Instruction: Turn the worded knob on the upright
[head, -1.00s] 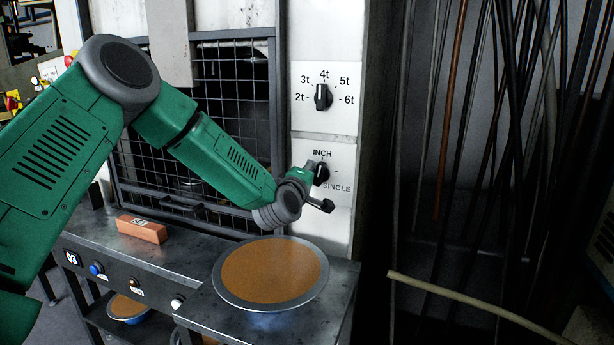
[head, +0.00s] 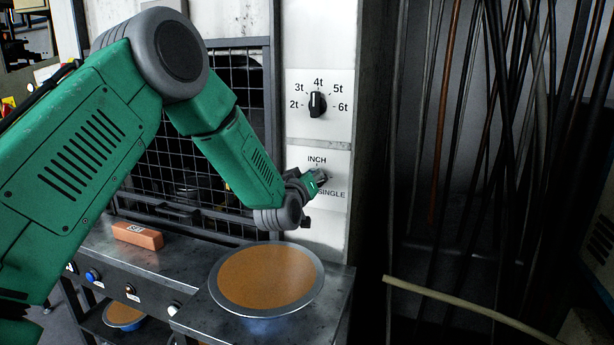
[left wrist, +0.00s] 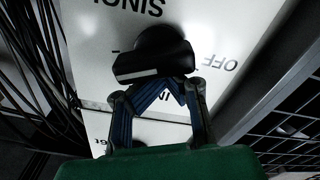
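The worded knob (head: 323,175) is black and sits on a white plate (head: 338,158) on the upright, with INCH above it and SINGLE at lower right. In the left wrist view the knob (left wrist: 155,62) is large and close, its bar lying across the picture with a white line toward the left, between INCH and SINGLE; OFF shows at right. My left gripper (head: 314,181) is at the knob. Its fingers (left wrist: 168,90) bend inward and look shut, tips at the bar's near side. I cannot tell whether they touch it. My right gripper is not in view.
A second knob (head: 317,104) with numbers 2t to 6t is above. A round pan (head: 266,276) with brown filling stands on the bench below my gripper. A brick-like block (head: 138,235) lies at left before the mesh guard. Rods (head: 470,130) lean at right.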

